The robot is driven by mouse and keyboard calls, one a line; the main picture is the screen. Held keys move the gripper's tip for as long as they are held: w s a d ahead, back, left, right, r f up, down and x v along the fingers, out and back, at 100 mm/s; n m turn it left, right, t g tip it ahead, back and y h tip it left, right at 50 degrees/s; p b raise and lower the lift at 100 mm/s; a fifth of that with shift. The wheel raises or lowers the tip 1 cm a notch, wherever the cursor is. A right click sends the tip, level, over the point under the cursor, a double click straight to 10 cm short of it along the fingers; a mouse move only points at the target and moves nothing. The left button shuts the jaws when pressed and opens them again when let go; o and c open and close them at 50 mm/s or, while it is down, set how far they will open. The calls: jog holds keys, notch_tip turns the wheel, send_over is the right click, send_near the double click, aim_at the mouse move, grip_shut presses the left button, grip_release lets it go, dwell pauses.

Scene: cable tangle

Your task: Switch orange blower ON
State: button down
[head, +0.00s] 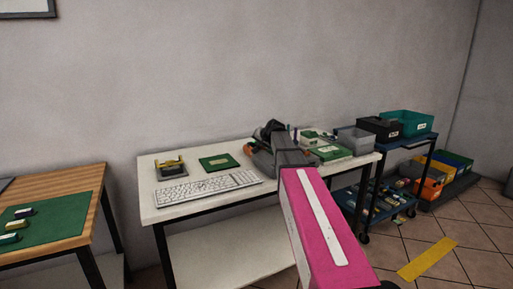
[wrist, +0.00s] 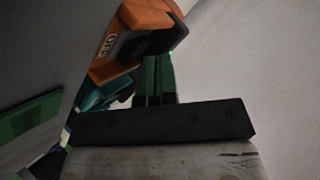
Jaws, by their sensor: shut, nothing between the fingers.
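The orange blower (wrist: 142,32) is at the upper middle of the wrist view, with an orange body, pale lettering and a dark part facing my fingers. My gripper (wrist: 157,62) is shut and empty, its dark green fingers side by side, pointing up the picture. The fingers are close to the blower's dark part; I cannot tell whether they touch. In the head view, a bit of orange (head: 247,150) shows beside the dark end of my arm on the white table (head: 205,208). My arm hides most of that spot. The blower's switch cannot be made out.
A teal tool (wrist: 108,92) lies beside the blower. On the white table are a keyboard (head: 207,188), a yellow-and-black device (head: 171,168), a green board (head: 219,162) and a grey bin (head: 355,141). A blue cart (head: 405,151) stands right; a wooden table (head: 60,183) stands left.

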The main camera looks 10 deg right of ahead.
jog(key=shift+r, duration=0.15)
jog(key=shift+s+r, duration=0.1)
jog(key=shift+r, duration=0.45)
jog(key=shift+r, duration=0.15)
jog(key=shift+s+d+r, duration=0.1)
jog(key=shift+s+r, duration=0.1)
jog(key=shift+r, duration=1)
jog(key=shift+s+d+r, duration=0.1)
jog(key=shift+s+r, duration=0.05)
jog(key=shift+r, duration=1)
